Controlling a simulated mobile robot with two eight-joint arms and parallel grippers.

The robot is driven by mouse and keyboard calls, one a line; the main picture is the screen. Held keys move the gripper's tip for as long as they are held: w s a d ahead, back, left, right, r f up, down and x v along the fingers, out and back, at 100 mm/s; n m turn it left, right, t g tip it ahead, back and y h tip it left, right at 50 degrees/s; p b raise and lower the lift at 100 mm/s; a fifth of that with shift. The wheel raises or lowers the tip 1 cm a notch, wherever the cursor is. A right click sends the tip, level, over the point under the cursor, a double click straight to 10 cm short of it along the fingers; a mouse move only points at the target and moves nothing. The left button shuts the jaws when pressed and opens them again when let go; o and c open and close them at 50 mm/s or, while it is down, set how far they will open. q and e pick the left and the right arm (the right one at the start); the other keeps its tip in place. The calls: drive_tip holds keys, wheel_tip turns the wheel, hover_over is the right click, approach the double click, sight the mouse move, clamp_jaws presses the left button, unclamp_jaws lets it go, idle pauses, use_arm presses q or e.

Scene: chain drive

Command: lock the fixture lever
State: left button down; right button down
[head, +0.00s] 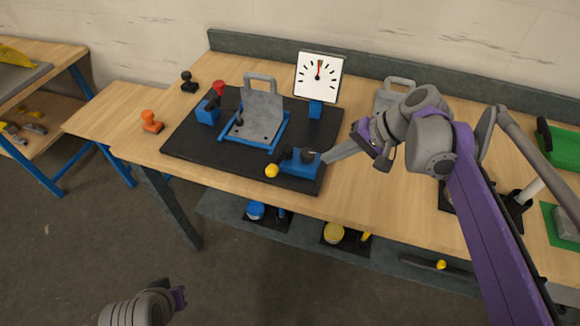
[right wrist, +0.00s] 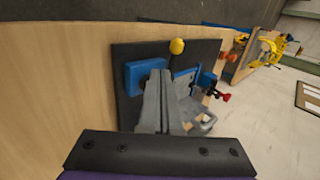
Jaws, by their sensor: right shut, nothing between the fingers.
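The fixture stands on a black base plate (head: 190,137); a grey plate with a handle (head: 262,118) sits in its blue frame. A lever with a yellow knob (head: 272,171) is at the front blue block (head: 300,168); its knob is at the block's left end and also shows in the right wrist view (right wrist: 177,46). A red knob (head: 219,88) stands by the rear-left blue block. My right gripper (head: 326,158) is shut and empty, its fingertips by the front block's right end; contact is unclear. My left arm's end (head: 150,305) shows at the bottom; its fingers cannot be made out.
An orange-handled piece (head: 151,122) and a black one (head: 188,82) are on the left of the table. Another grey handled plate (head: 393,95) lies behind my right arm. Green items (head: 562,145) are far right.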

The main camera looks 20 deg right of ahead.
sight(280, 161)
drive_tip(key=shift+f, duration=0.1)
drive_tip(key=x, duration=1)
drive_tip(key=shift+a, duration=0.15)
drive_tip(key=a, duration=0.1)
drive_tip(key=w+a, duration=0.2)
drive_tip(key=shift+w+f, duration=0.1)
drive_tip(key=shift+f, duration=0.2)
drive_tip(key=shift+a, duration=0.15)
